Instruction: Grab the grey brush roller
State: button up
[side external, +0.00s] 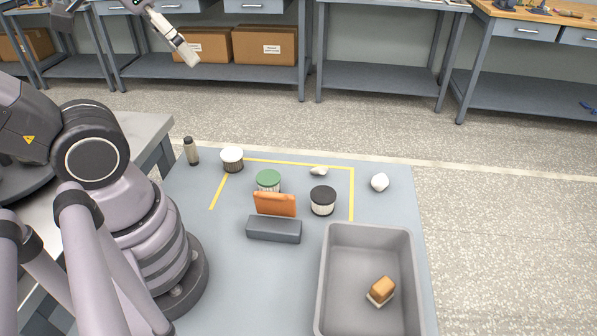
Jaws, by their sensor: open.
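A slim upright grey-beige cylinder with a dark top (191,151) stands at the table's far left corner, outside the yellow tape outline. It is the closest match to the grey brush roller, but it is too small to make out bristles. My gripper (190,58) is high at the top of the picture, tilted down to the right. It is open, well above and apart from everything on the table. Its fingertips are small here and I see nothing between them.
A white-topped dark tub (232,159), a green-lidded tub (268,181) and a black-lidded tub (322,201) stand on the table. An orange block (275,204) is behind a grey box (274,230). White pieces lie right. A grey bin (325,275) holds a tan-and-white block (382,289).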

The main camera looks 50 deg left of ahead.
jog(key=shift+c, duration=0.2)
jog(key=m+g+y, duration=1)
jog(key=m+y, duration=0.3)
jog(key=y, duration=0.6)
send_over(192, 152)
jog(key=w+r+v, duration=0.1)
jog(key=v, duration=0.4)
notch_tip(192, 152, down, 28)
jog(key=f+m+t, duration=0.2)
jog(key=f, duration=0.1)
jog(key=s+f+m+t, duration=0.1)
jog(key=f+m+t, duration=0.1)
jog(key=f, duration=0.1)
jog(key=s+d+f+m+t+h, duration=0.1)
jog(key=f+m+t, duration=0.1)
jog(key=f, duration=0.2)
jog(key=shift+s+f, duration=0.1)
jog(key=shift+s, duration=0.15)
jog(key=shift+a+f, duration=0.15)
jog(key=shift+a, duration=0.15)
jog(key=shift+w+a, duration=0.15)
jog(key=shift+a, duration=1.6)
jog(key=shift+w+a, duration=0.15)
jog(key=shift+a, duration=1.55)
